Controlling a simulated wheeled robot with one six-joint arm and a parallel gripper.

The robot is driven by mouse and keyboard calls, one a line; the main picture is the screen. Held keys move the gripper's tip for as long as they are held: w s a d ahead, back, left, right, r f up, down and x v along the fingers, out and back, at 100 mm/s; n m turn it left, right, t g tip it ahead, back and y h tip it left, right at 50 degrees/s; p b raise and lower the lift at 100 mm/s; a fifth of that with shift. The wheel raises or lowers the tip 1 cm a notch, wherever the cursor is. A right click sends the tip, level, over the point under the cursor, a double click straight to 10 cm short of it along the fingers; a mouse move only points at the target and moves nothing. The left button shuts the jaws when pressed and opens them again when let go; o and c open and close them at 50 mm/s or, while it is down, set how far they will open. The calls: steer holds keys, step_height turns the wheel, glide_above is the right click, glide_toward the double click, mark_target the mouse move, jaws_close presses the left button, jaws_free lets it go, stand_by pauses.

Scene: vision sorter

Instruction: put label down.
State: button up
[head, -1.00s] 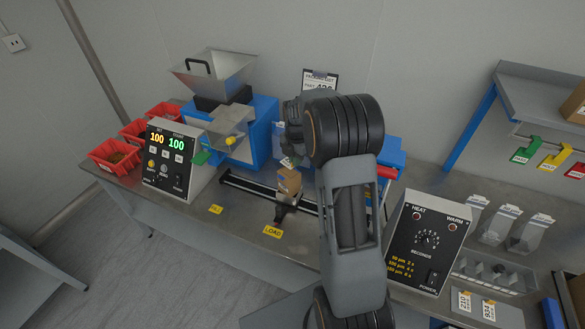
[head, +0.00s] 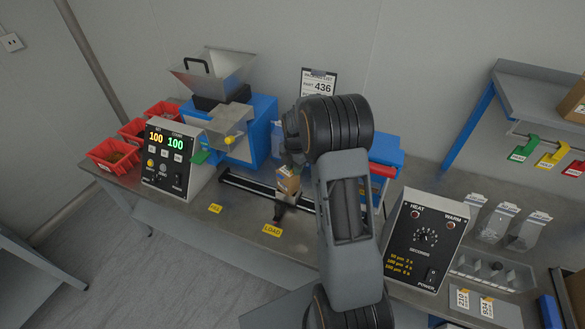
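A small brown cardboard box (head: 289,184) stands on the slide rail behind the yellow LOAD sign (head: 272,230). A small whitish patch with some yellow, perhaps the label (head: 286,171), shows at the top of the box under my gripper (head: 291,160). I cannot tell whether it is held or lies on the box. My gripper is right above the box, dark and mostly hidden by my wrist, and its fingers are not clear. Two other labels, printed 210 (head: 462,299) and 834 (head: 487,307), stand at the bench's front right.
A counter box showing 100 and 100 (head: 172,157) and red bins (head: 113,154) are at left. A blue machine with a hopper (head: 214,75) stands behind. The heat sealer panel (head: 425,240) is right of my arm. A packing list reading 436 (head: 318,84) hangs behind.

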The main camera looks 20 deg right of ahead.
steer(key=shift+o, duration=0.7)
steer(key=shift+r, duration=0.1)
step_height(320, 180, up, 12)
steer(key=s+a+r+m+t, duration=0.2)
steer(key=s+a+r+m, duration=0.4)
steer(key=s+m, duration=0.4)
steer(key=s+a+f+m+t, duration=0.1)
steer(key=s+a+m, duration=0.1)
steer(key=s+m, duration=0.4)
steer(key=s+a+m+t, duration=0.1)
steer(key=s+a+m, duration=0.2)
steer(key=s+m, duration=0.3)
steer(key=shift+a+f+b, duration=0.25)
steer(key=shift+f+b, duration=0.15)
stand_by(2.0)
